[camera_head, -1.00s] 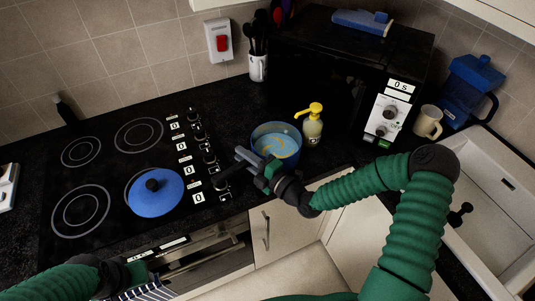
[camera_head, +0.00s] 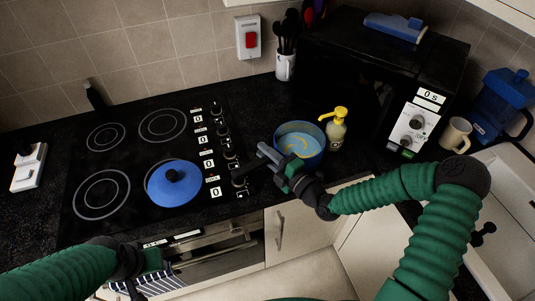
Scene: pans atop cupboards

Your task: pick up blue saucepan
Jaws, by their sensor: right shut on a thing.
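The blue saucepan (camera_head: 313,141) sits on the dark worktop to the right of the hob, with something yellowish visible inside it. My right gripper (camera_head: 272,158) is shut on its dark handle (camera_head: 248,168), at the pan's lower left side. The jaws partly hide the handle. I cannot tell whether the pan's base touches the worktop. My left gripper (camera_head: 147,270) is low at the left, near the oven front and a striped cloth (camera_head: 150,283). Its fingertips are not clear.
A blue lid (camera_head: 172,188) with a black knob rests on the hob (camera_head: 80,178). A yellow-topped soap bottle (camera_head: 336,131) stands close right of the pan. A black microwave (camera_head: 365,75), cream mug (camera_head: 456,134), blue jug (camera_head: 500,105) and sink (camera_head: 500,205) are farther right.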

